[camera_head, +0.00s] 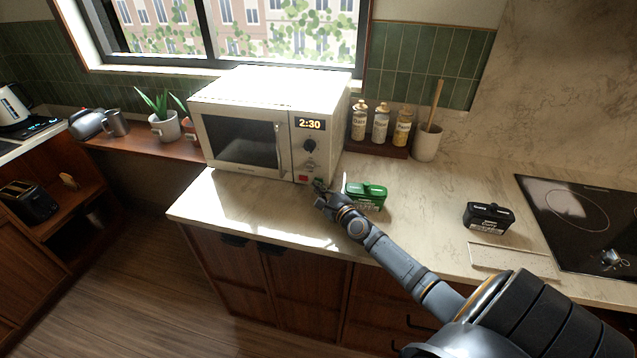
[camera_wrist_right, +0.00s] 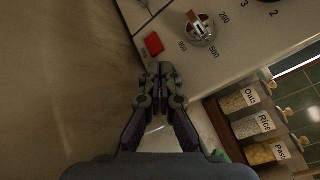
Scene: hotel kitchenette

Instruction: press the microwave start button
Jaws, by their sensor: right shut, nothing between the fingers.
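The white microwave (camera_head: 243,102) stands on the counter, its door shut and its display (camera_head: 310,124) reading 2:30. In the right wrist view the red button (camera_wrist_right: 153,44) and the dial (camera_wrist_right: 202,30) lie just beyond my fingertips. My right gripper (camera_head: 320,186) is shut and empty, at the panel's lower right corner; it also shows in the right wrist view (camera_wrist_right: 160,70). Its fingers hide the panel beside the red button. I cannot tell whether they touch it. My left gripper is out of view.
A green container (camera_head: 367,193) stands close right of my right gripper. Labelled jars (camera_head: 380,124) and a utensil pot (camera_head: 427,143) stand behind it. A black container (camera_head: 488,215) is near the cooktop (camera_head: 582,215). The counter left of my gripper is clear.

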